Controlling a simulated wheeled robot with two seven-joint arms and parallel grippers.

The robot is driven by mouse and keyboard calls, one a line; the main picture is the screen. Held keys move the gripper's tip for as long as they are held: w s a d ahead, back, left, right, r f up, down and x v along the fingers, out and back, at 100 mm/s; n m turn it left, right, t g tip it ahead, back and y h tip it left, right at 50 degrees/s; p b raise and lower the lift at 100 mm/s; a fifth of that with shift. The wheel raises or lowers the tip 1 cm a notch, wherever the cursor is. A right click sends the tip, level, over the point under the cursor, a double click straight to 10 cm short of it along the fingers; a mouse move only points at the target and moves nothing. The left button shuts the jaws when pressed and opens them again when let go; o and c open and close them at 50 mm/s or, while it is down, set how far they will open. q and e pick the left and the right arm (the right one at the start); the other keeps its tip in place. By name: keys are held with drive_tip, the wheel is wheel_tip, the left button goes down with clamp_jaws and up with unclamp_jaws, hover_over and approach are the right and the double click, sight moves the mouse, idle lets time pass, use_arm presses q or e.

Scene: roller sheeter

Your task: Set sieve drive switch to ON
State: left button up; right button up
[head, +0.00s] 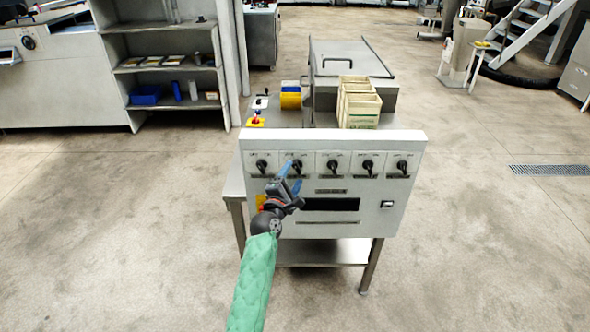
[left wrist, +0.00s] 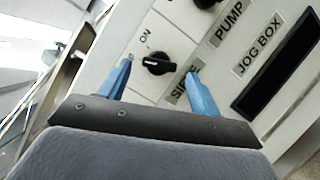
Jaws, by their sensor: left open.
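The sieve switch is a black rotary knob (left wrist: 158,64) with a bar handle, on the white panel above a partly hidden label starting "SI" (left wrist: 184,92). In the head view it is the second knob (head: 297,165) from the left. In the left wrist view the bar's white mark lies on its left end, below the "ON" print (left wrist: 146,37); a second print by the left finger is half hidden. My left gripper (left wrist: 158,82) is open, its blue fingers on either side of the knob; contact cannot be told. It also shows at the panel in the head view (head: 291,177).
The "PUMP" knob (left wrist: 205,2) and "JOG BOX" label (left wrist: 262,45) are close by. The panel (head: 375,225) has several similar knobs in a row, a dark display (head: 331,205) and a small rocker switch (head: 387,204). Floor in front is clear.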

sight(297, 167)
use_arm(q)
drive_tip(key=shift+x, duration=1.1)
drive_tip(key=shift+w+d, duration=0.1)
drive_tip(key=shift+w, duration=0.05)
use_arm(e)
wheel_tip(297, 167, down, 2)
drive_tip(key=shift+s+d, duration=0.15)
use_arm(q)
drive_tip(key=shift+r, duration=0.1)
drive_tip(key=c, duration=1)
drive_tip(key=shift+p, duration=0.35)
use_arm(e)
drive_tip(key=shift+r, duration=0.1)
